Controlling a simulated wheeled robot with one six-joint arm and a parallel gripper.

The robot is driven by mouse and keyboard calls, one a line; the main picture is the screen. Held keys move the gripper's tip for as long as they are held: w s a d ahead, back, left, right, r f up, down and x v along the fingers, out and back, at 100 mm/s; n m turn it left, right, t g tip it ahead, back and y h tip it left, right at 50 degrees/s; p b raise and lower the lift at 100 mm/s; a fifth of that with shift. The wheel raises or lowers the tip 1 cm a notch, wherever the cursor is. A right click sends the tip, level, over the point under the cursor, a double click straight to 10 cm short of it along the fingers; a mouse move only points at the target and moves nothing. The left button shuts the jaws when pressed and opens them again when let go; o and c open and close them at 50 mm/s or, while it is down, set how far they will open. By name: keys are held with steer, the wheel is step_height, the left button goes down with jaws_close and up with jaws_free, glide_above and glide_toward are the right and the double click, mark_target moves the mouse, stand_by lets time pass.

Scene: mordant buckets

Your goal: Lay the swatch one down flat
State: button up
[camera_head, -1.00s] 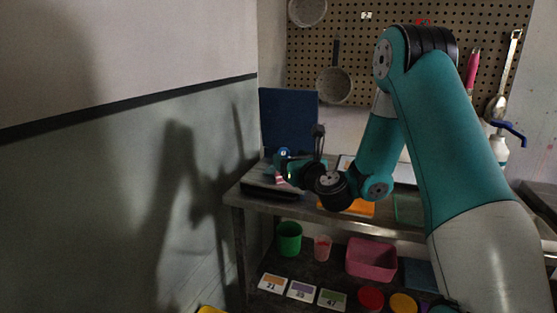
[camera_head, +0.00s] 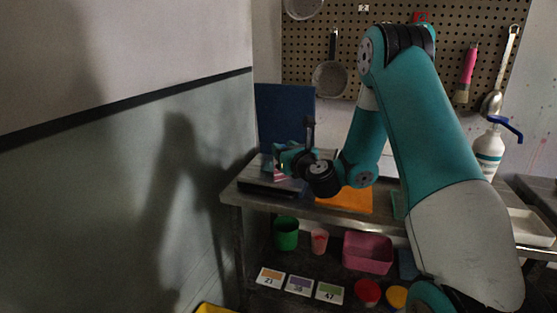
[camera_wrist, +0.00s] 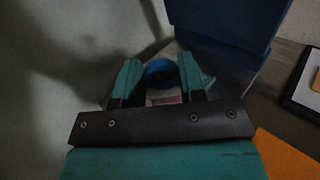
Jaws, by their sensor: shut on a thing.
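My gripper (camera_head: 281,162) is at the left end of the metal table, in front of a dark blue upright panel. In the wrist view its two teal fingers (camera_wrist: 158,76) are closed on a small pink and pale piece, which I take to be swatch one (camera_wrist: 167,98). The pink and pale piece also shows just below the fingers in the head view (camera_head: 281,174). It is held above or near a dark flat stack; contact cannot be told. A round blue thing (camera_wrist: 160,68) shows between the fingers. Much of the swatch is hidden.
The blue panel (camera_head: 285,120) stands close behind the gripper. The dark stack (camera_head: 262,184) lies at the table's left end, near the wall. An orange sheet (camera_head: 345,200) lies to its right. The lower shelf holds a green cup (camera_head: 286,234), a pink bin (camera_head: 367,254) and numbered cards.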

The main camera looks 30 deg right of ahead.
step_height(320, 180, up, 20)
steer(key=p, duration=1.5)
